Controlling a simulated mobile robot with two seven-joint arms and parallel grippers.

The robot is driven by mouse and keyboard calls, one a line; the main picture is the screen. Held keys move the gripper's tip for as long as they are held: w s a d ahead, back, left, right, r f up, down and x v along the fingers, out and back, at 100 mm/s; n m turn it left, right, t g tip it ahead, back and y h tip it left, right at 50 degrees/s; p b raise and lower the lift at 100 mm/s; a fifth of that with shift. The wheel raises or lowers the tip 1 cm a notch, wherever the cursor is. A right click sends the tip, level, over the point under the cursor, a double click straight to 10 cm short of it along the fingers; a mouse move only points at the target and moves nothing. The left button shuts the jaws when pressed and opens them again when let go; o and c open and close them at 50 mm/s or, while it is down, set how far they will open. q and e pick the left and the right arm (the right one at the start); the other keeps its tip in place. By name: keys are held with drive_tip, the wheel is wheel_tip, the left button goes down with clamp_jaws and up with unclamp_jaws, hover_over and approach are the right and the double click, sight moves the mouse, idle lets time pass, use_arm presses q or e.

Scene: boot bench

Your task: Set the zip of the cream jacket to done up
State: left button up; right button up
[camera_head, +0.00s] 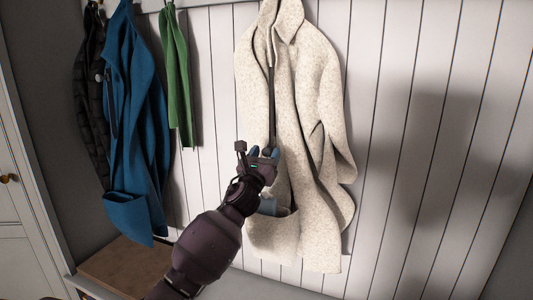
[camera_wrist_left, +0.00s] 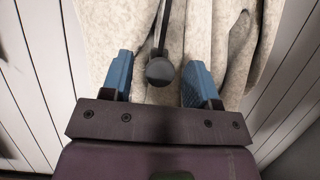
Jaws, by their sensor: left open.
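The cream jacket (camera_head: 299,110) hangs on the panelled wall in the middle of the head view. Its dark zip (camera_head: 271,95) runs down the front from near the collar to a round grey pull (camera_head: 268,151) low on the chest. My left gripper (camera_head: 263,154) is in front of the jacket at the pull, with its blue fingers apart. In the left wrist view the round pull (camera_wrist_left: 160,71) lies between the two open fingertips, with a gap on each side. The jacket cloth (camera_wrist_left: 200,35) fills the space behind. My right gripper is not in view.
A blue jacket (camera_head: 136,120), a black padded jacket (camera_head: 91,110) and a green scarf-like cloth (camera_head: 177,80) hang to the left. A brown bench top (camera_head: 120,268) is below them. The wall (camera_head: 430,130) right of the cream jacket is bare.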

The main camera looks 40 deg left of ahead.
use_arm(q)
drive_tip(key=shift+w+a+r, duration=0.15)
drive_tip(key=shift+w+r, duration=0.05)
drive_tip(key=shift+w, duration=0.2)
clamp_jaws()
drive_tip(key=shift+r, duration=0.1)
